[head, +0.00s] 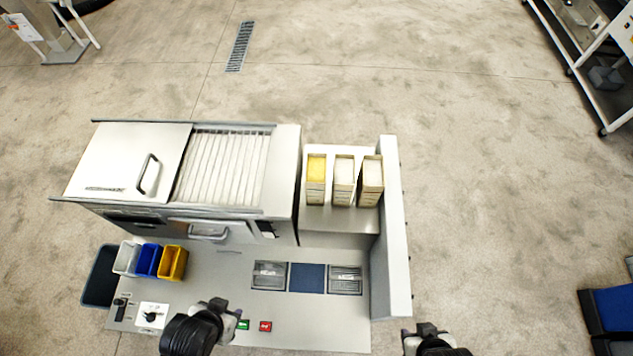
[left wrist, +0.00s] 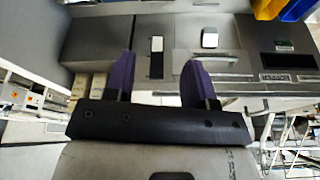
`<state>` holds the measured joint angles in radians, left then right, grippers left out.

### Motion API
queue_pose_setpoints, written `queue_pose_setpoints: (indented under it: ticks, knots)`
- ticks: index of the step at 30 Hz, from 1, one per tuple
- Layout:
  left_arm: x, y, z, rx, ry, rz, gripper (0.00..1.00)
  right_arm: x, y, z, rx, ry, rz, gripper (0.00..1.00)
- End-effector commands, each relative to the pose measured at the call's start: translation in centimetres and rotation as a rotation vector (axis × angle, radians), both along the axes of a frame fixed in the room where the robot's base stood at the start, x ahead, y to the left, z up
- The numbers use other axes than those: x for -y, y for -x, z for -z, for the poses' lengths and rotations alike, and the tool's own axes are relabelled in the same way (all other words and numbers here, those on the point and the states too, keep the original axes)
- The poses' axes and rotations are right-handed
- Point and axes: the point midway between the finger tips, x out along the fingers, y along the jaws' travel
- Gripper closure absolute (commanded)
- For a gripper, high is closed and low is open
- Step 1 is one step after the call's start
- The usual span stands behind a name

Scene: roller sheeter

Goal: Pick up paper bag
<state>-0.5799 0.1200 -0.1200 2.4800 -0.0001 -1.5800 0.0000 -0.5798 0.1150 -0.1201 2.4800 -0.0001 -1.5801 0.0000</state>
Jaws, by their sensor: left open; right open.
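Three tan paper bags stand upright side by side in a white rack on the machine's right part. The left one (head: 316,180) has a yellow top, the middle one (head: 343,181) and the right one (head: 371,182) have pale tops. Tan packs (left wrist: 90,86) also show at the left of the left wrist view. My left gripper (head: 232,318) is in front of the machine's panel, below and left of the bags; its open, empty fingers show in the left wrist view (left wrist: 158,70). My right gripper (head: 427,329) is open, at the lower right, apart from the bags.
The white machine (head: 120,160) has a handled lid and a ribbed section. White, blue and yellow bins (head: 148,262) stand at its front left. Green and red buttons (head: 265,326) are near my left gripper. A raised side wall (head: 396,230) stands right of the bags.

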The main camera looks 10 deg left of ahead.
Motion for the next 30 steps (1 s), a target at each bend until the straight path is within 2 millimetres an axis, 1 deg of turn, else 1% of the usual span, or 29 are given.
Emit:
queue_pose_setpoints:
  ticks: [1, 8, 9, 14, 17, 20, 23, 25, 28, 30]
  knots:
    - [0.0, 0.0, 0.0, 0.000, 0.000, 0.000, 0.45, 0.0, 0.0, 0.0, 0.000, -0.001, 0.001, 0.57]
    - [0.0, 0.0, 0.0, 0.000, 0.000, 0.000, 0.23, 0.0, 0.0, 0.0, 0.000, -0.001, 0.001, 0.57]
    - [0.0, 0.0, 0.0, 0.000, 0.000, 0.000, 0.21, 0.0, 0.0, 0.0, 0.000, 0.000, 0.001, 0.57]
    - [0.0, 0.0, 0.0, 0.000, 0.000, 0.000, 0.21, 0.0, 0.0, 0.0, 0.000, 0.001, -0.001, 0.57]
    - [0.0, -0.4, 0.5, 0.010, -0.001, 0.001, 0.21, 0.1, 0.0, 0.6, 0.001, 0.004, -0.003, 0.57]
    - [0.1, -1.8, 1.5, 0.044, 0.003, -0.002, 0.21, 0.2, 0.0, 2.3, 0.001, 0.008, -0.006, 0.57]
    - [0.5, -3.9, 2.6, 0.097, 0.019, -0.016, 0.21, 0.3, 0.0, 4.6, 0.000, 0.009, -0.006, 0.57]
    - [0.3, -5.6, 3.2, 0.140, 0.030, -0.041, 0.21, 0.3, 0.0, 6.3, -0.001, 0.010, -0.006, 0.57]
    - [-0.5, -7.9, 4.1, 0.191, 0.040, -0.095, 0.21, 0.3, 0.0, 8.4, -0.002, 0.009, -0.007, 0.57]
    - [-1.4, -9.4, 5.1, 0.214, 0.046, -0.139, 0.21, 0.1, 0.1, 9.9, -0.003, 0.004, -0.005, 0.57]
